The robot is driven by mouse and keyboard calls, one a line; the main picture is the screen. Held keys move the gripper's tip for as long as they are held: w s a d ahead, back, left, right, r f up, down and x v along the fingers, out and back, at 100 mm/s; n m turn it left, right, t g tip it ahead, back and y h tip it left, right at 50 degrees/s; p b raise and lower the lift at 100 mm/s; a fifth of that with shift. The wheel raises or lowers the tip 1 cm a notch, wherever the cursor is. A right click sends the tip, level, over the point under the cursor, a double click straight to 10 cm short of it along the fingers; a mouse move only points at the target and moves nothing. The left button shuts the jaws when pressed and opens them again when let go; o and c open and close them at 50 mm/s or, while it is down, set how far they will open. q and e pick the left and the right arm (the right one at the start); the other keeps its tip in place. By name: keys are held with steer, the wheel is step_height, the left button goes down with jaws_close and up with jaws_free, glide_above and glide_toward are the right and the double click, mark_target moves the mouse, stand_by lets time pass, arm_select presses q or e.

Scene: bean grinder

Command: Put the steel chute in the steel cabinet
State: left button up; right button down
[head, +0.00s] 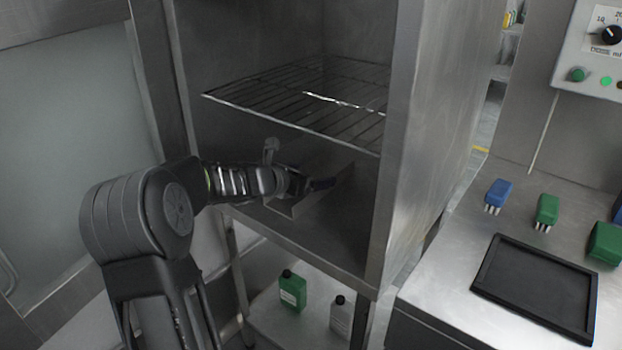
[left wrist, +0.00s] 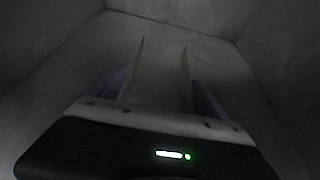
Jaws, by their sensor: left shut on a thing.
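The steel cabinet (head: 398,120) stands open in the middle of the head view, with a wire rack shelf (head: 320,98) inside. My left arm reaches into the space below the rack. My left gripper (head: 318,185) is shut on the steel chute (head: 288,207), a grey sheet-metal piece inside the cabinet, partly hidden by the gripper. In the left wrist view the chute (left wrist: 160,75) extends forward between the fingers, its two thin side walls upright. That view is dark, and I cannot tell whether the chute touches the cabinet floor. My right gripper is not in view.
Below the cabinet, a green bottle (head: 292,290) and a grey bottle (head: 340,318) stand on a lower shelf. At right, a counter holds a black tray (head: 535,290), a blue brush-like item (head: 498,194) and green ones (head: 547,210). The rack limits room above my arm.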

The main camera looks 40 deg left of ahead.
arm_select(q)
steer(key=o, duration=1.8)
steer(key=shift+s, duration=0.15)
steer(key=p+v, duration=0.1)
steer(key=v, duration=1)
steer(key=shift+s+d+r, duration=0.1)
steer(key=shift+s+r, duration=0.15)
steer(key=shift+s, duration=0.1)
